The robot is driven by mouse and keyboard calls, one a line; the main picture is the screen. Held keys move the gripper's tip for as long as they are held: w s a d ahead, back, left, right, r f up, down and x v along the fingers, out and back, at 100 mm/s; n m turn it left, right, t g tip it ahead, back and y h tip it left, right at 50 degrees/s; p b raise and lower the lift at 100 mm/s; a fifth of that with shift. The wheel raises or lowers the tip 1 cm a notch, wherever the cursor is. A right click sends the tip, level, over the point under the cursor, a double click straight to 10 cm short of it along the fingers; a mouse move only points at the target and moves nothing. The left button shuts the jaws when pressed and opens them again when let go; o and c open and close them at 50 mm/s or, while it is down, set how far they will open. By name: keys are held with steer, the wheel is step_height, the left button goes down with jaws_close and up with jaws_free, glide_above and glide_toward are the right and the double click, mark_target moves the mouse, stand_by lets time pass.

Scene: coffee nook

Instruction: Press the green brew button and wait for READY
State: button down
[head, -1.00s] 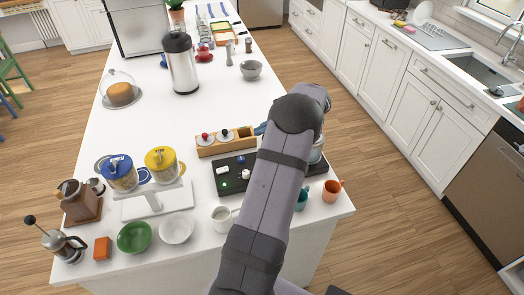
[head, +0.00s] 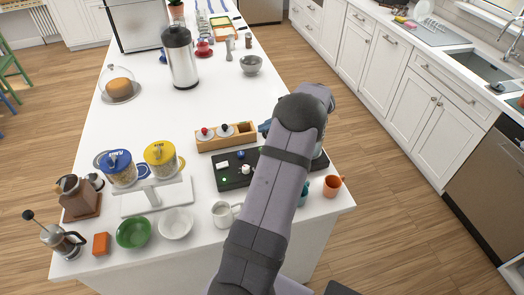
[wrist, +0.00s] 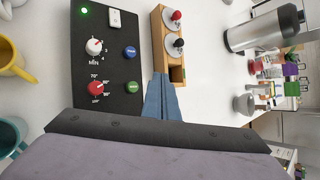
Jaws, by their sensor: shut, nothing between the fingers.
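The black control panel (wrist: 112,66) lies flat on the white counter and also shows in the head view (head: 232,184). The green button (wrist: 133,87) is on its right side in the wrist view, below a blue button (wrist: 130,52); my arm hides the green button in the head view. A small green light (wrist: 84,11) glows in the panel's corner. My gripper (wrist: 160,82) has blue fingers, shut and empty, to the right of the green button and apart from it in the picture. I see no READY text.
The panel also carries a white switch (wrist: 115,18), a white-topped knob (wrist: 94,46) and a red knob (wrist: 95,88). A wooden box (wrist: 168,50) with two knobbed tools is close beside my fingers. A white mug (head: 222,214) and an orange mug (head: 332,187) stand near the front edge.

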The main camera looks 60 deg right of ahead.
mark_target(260, 148)
steer(key=shift+f+b, duration=2.1)
steer(key=shift+f, duration=1.3)
steer(key=shift+f, duration=0.15)
steer(key=shift+f+b, duration=0.3)
steer(key=shift+b, duration=0.1)
steer(key=shift+f+b, duration=0.65)
steer(key=shift+f, duration=0.15)
steer(key=shift+r, duration=0.1)
stand_by(0.6)
steer(key=shift+r+p, duration=0.8)
steer(key=shift+r, duration=0.35)
steer(key=shift+r, duration=0.15)
steer(key=shift+r+p, duration=1.65)
steer(key=shift+r, duration=0.75)
